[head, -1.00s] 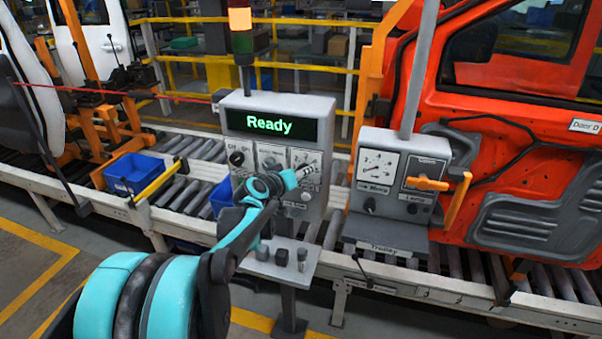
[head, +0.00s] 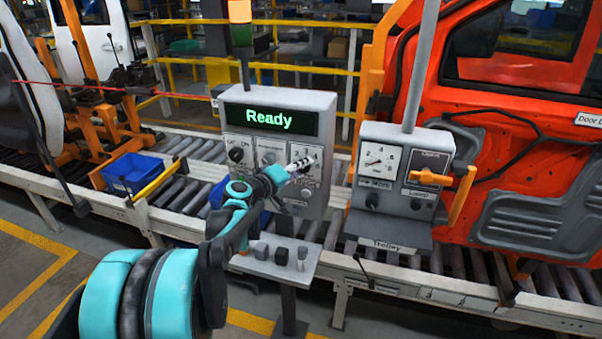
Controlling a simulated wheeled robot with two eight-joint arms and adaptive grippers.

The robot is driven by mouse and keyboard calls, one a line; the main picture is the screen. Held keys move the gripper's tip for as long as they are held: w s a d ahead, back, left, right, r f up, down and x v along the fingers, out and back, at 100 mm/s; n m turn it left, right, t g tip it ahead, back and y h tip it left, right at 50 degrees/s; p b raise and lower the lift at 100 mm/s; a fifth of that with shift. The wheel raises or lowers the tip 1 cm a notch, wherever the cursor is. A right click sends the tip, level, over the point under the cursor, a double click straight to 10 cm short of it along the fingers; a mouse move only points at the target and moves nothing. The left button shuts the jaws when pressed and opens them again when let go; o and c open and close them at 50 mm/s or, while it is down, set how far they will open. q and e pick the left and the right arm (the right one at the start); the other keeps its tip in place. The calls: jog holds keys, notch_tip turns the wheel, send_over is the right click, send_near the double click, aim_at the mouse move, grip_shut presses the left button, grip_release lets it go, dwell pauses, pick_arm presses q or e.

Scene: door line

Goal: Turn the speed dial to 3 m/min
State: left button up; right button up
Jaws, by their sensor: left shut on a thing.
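The control box (head: 328,108) stands on a post, and its green display reads "Ready" (head: 269,120). Its face has a black switch knob (head: 236,155) at left, a middle plate (head: 270,156) and a right plate with a printed scale (head: 305,150). My left gripper (head: 302,164) is at the right plate, pointing into it, and is shut on what looks like the speed dial there. The fingers hide that dial and its pointer, so its setting cannot be read. My right gripper is not in view.
A trolley box (head: 438,143) with a dial, an orange handle (head: 455,190) and knobs stands to the right, before an orange-red door (head: 530,225). A blue bin (head: 133,172) sits on the roller conveyor at left. A small shelf (head: 305,262) with dark blocks juts out below the control box.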

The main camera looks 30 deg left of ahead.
pick_arm(q)
jog(key=shift+a+f+n+t+h+b, duration=0.15)
jog(key=shift+n+t+h+b, duration=0.3)
jog(key=shift+n+b, duration=0.7)
jog(key=shift+n, duration=0.45)
jog(key=o, duration=1.1)
jog(key=shift+o, duration=0.2)
jog(key=s+a, duration=0.1)
jog(key=s, duration=1.1)
jog(key=shift+a+r, duration=0.35)
jog(key=shift+r, duration=0.1)
jog(key=shift+w, duration=0.1)
